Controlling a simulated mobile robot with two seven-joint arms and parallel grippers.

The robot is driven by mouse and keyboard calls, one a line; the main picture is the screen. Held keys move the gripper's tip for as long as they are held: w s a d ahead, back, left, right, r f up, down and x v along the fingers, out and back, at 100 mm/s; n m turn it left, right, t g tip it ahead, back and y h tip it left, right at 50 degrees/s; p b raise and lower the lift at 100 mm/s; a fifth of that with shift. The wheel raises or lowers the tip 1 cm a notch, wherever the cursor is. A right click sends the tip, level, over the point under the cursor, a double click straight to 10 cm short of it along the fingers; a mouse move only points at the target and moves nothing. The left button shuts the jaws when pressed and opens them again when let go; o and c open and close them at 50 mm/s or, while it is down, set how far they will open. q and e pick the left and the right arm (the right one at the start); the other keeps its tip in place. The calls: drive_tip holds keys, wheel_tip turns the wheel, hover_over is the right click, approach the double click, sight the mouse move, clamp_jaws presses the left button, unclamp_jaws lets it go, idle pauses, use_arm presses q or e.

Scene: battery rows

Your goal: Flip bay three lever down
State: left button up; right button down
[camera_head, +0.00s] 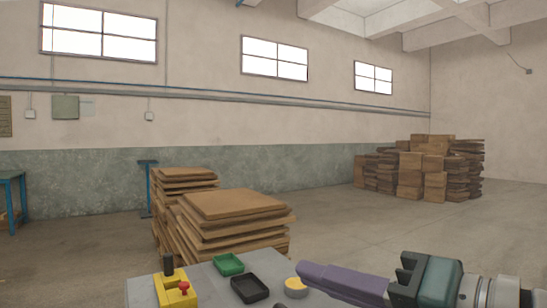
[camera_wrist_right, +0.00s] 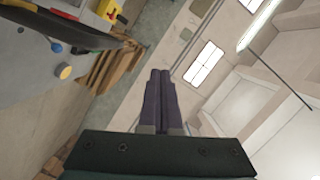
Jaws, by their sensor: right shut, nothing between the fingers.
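A grey panel top (camera_head: 205,272) shows at the bottom of the head view. A yellow block with a red knob (camera_head: 183,288) sits on its left part, and a dark upright post (camera_head: 168,264) stands behind the block. I cannot tell which part, if any, is the bay three lever. My right gripper (camera_head: 303,272) comes in from the right, its purple fingers shut and empty, the tips close to a yellow round piece (camera_head: 296,287) in the picture. In the right wrist view the shut fingers (camera_wrist_right: 160,75) point away from the panel, touching nothing visible. My left gripper is not in view.
A green tray (camera_head: 229,264) and a black tray (camera_head: 250,289) lie on the panel. Stacked brown boards (camera_head: 235,215) stand just behind it. More brown stacks (camera_head: 425,170) stand by the far wall. The floor at the right is clear.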

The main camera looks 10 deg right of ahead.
use_arm(q)
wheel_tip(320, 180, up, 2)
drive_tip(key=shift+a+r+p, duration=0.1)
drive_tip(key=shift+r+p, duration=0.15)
drive_tip(key=shift+p, duration=0.8)
use_arm(e)
wheel_tip(320, 180, up, 13)
drive_tip(key=shift+r, duration=0.15)
